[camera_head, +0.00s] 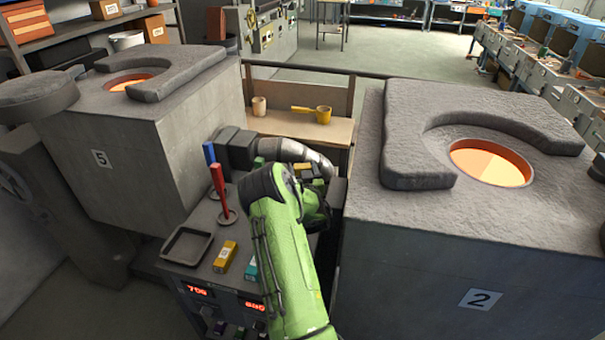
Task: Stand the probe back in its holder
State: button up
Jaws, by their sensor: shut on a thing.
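My gripper (219,146) is at the end of my arm, over the back of the control bench (204,212) between the two furnaces. It points left and is shut on a blue-handled probe (209,153), held roughly upright. The probe's lower part is hidden behind a red-handled probe, so I cannot tell whether its tip is in a holder. The red-handled probe (218,178) stands slightly tilted, in front of the blue one, with its lower end at a round ring holder (234,215) on the bench.
A dark shallow tray (166,253), a yellow block (225,257) and a teal block (250,269) are on the bench's front part. Furnace 5 (125,150) is at left, furnace 2 (430,265) at right.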

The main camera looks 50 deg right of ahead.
jog(key=o, duration=1.1)
jog(key=shift+c, duration=0.2)
